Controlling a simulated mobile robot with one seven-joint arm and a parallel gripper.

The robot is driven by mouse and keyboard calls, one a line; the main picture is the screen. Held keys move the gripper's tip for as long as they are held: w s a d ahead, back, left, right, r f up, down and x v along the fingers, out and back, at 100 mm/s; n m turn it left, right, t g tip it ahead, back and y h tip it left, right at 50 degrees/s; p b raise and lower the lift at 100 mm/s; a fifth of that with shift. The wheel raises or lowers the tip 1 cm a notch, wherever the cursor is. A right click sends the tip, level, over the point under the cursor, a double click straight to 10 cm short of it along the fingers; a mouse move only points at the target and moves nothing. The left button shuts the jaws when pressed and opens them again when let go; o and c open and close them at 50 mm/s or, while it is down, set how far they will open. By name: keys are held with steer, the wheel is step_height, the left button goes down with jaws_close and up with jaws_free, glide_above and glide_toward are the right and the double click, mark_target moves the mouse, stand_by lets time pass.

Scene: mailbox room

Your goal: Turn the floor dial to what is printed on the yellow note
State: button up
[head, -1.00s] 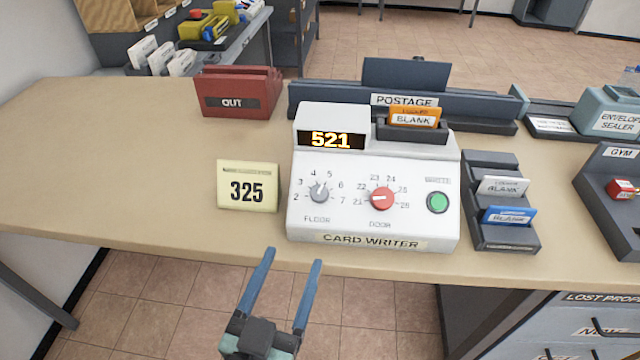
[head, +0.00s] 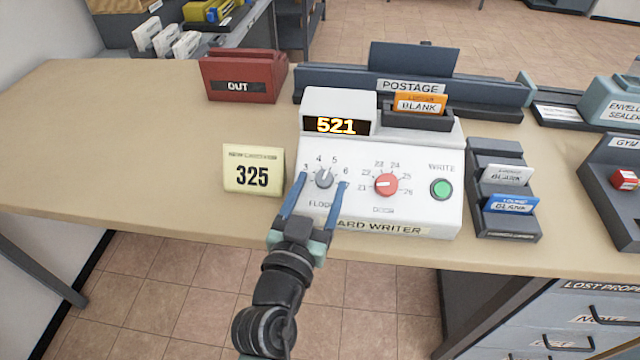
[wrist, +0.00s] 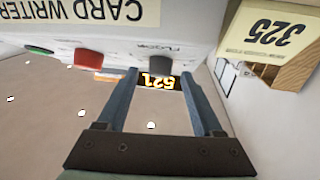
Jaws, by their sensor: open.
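The floor dial (head: 324,178) is a small grey knob on the white card writer (head: 425,205), with numbers around it. Its pointer seems to aim up toward the 4 and 5. The yellow note (head: 253,170) stands on the counter left of the card writer and reads 325. My gripper (head: 322,181) is open, with one blue finger on each side of the floor dial in the head view. I cannot tell whether the fingers touch it. In the wrist view, upside down, the floor dial (wrist: 144,56) shows between the fingers.
The display (head: 336,126) reads 521. The red door dial (head: 386,184) and green write button (head: 441,188) are right of the floor dial. An orange blank card (head: 420,103) sits in the card writer's slot. A card rack (head: 490,228) stands to the right.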

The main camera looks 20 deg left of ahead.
steer(key=shift+w, duration=0.45)
jaws_close()
